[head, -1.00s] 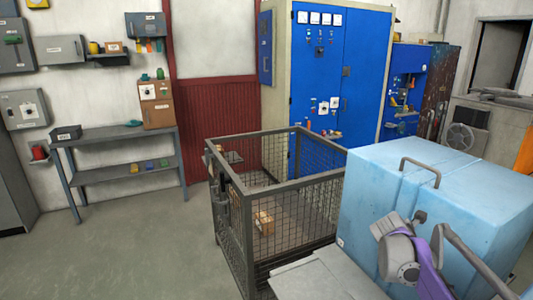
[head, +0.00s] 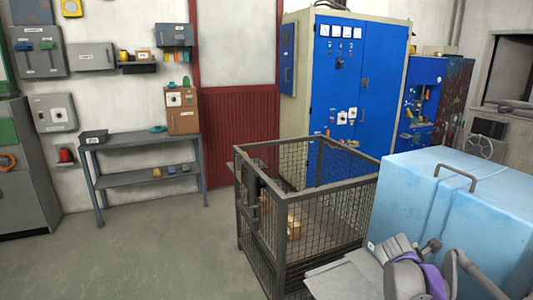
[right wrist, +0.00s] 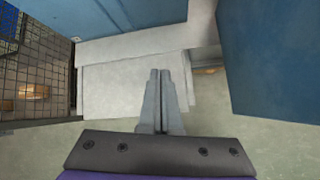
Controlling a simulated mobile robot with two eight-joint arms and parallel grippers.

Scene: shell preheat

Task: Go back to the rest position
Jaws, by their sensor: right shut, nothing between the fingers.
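My right gripper (right wrist: 163,75) is shut and empty in the right wrist view, its two grey fingers side by side. Below them in that view is a pale grey plate (right wrist: 110,92). In the head view my right arm, purple and grey, is low at the bottom right, in front of the light-blue box (head: 470,185). My left gripper is not in view.
A wire-mesh cage (head: 310,157) with a small carton (head: 293,228) in it stands left of the light-blue box. A blue cabinet (head: 350,110) is behind it. A grey shelf table (head: 135,142) stands at the left wall. The floor (head: 140,255) at the front left is clear.

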